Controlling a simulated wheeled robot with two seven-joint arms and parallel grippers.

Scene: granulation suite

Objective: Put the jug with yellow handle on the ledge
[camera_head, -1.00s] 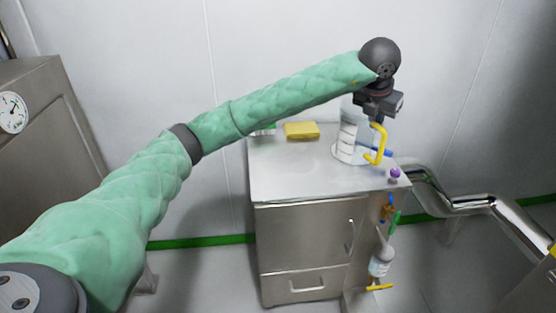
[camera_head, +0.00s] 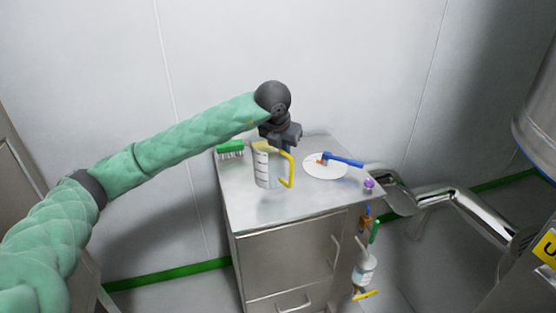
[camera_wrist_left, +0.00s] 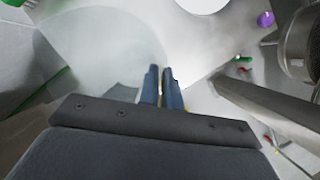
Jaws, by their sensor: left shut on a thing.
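The jug with yellow handle (camera_head: 266,171) is clear with dark markings and appears upright over the metal cabinet top. My left gripper (camera_head: 288,150) is shut on its yellow handle from above. In the left wrist view the two fingers (camera_wrist_left: 164,88) are close together, with a bit of yellow between them and the see-through jug (camera_wrist_left: 105,45) to their left. I cannot tell exactly how far the jug's base is above the cabinet top. No ledge distinct from the cabinet top is clear. My right gripper is out of view.
The metal cabinet (camera_head: 290,255) has a white disc (camera_head: 318,172) with a blue-handled tool (camera_head: 343,160), a purple knob-like thing (camera_head: 369,184) and a green brush (camera_head: 230,149) on top. A yellow block is partly hidden behind the jug. A bottle (camera_head: 364,268) hangs at its side; pipes run right.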

